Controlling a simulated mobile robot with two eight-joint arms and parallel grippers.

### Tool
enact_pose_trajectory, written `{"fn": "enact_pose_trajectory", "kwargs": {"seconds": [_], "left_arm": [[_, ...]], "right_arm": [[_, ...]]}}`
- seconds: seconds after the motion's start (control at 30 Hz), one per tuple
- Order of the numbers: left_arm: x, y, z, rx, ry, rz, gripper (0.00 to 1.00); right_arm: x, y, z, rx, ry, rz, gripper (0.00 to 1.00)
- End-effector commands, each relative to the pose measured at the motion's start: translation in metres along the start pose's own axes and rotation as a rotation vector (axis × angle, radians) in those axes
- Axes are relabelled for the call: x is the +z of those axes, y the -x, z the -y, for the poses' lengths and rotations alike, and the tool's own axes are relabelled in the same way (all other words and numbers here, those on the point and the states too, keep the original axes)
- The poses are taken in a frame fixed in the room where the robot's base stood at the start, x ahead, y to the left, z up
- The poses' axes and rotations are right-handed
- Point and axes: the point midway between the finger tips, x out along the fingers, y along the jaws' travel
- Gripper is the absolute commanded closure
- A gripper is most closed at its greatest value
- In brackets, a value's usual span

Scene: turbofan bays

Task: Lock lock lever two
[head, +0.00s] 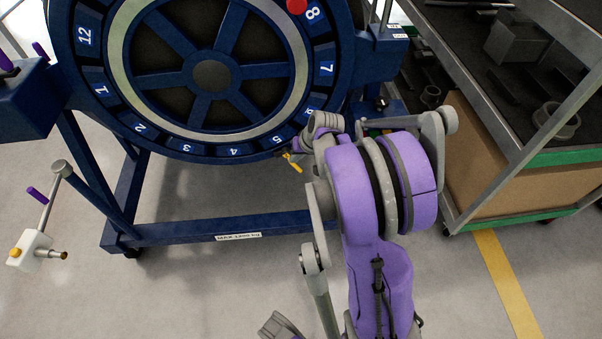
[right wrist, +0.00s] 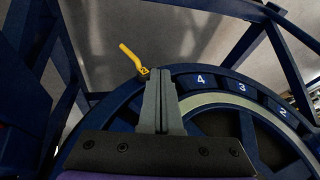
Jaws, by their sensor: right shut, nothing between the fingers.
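The yellow lock lever (head: 293,162) sticks out at the lower right rim of the blue numbered wheel (head: 190,150), near position 5. In the right wrist view the lever (right wrist: 131,57) is a bent yellow handle on a small yellow base with a mark like a 2. My right gripper (right wrist: 161,78) is shut and empty. Its grey fingertips appear just right of the lever's base in that view, over the rim; whether they touch it I cannot tell. In the head view my purple right arm hides most of this gripper. My left gripper does not show clearly.
The wheel sits in a blue frame (head: 215,230) with a low crossbar. A shelved cart (head: 480,180) with dark parts stands close on the right. A white fitting with a purple-handled rod (head: 35,245) is at the left. A red knob (head: 297,5) is near position 8.

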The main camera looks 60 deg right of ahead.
Motion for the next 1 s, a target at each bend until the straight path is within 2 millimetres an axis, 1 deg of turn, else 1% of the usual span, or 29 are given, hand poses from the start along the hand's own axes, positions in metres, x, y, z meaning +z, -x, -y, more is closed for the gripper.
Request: {"fn": "enact_pose_trajectory", "kwargs": {"seconds": [0.03,0.1,0.2,0.3,0.43,0.53,0.8,0.93,1.0], "left_arm": [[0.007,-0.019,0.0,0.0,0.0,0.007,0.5],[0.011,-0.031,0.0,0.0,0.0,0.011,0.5],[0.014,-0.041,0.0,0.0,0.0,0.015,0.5],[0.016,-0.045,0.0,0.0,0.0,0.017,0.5],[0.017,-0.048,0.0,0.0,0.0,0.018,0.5],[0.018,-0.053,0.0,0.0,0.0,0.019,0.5],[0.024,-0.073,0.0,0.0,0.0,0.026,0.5],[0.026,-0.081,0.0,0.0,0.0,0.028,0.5],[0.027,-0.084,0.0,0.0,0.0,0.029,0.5]], "right_arm": [[-0.008,-0.025,-0.037,0.008,-0.051,-0.016,1.0],[-0.016,-0.042,-0.071,0.006,-0.101,-0.036,1.0],[-0.023,-0.056,-0.106,0.002,-0.149,-0.056,1.0],[-0.026,-0.062,-0.124,-0.001,-0.172,-0.068,1.0],[-0.028,-0.07,-0.128,-0.003,-0.178,-0.071,1.0],[-0.028,-0.084,-0.128,-0.003,-0.177,-0.071,1.0],[-0.032,-0.143,-0.128,-0.002,-0.176,-0.07,1.0],[-0.034,-0.168,-0.128,-0.002,-0.175,-0.071,1.0],[-0.034,-0.175,-0.117,-0.004,-0.174,-0.069,1.0]]}}
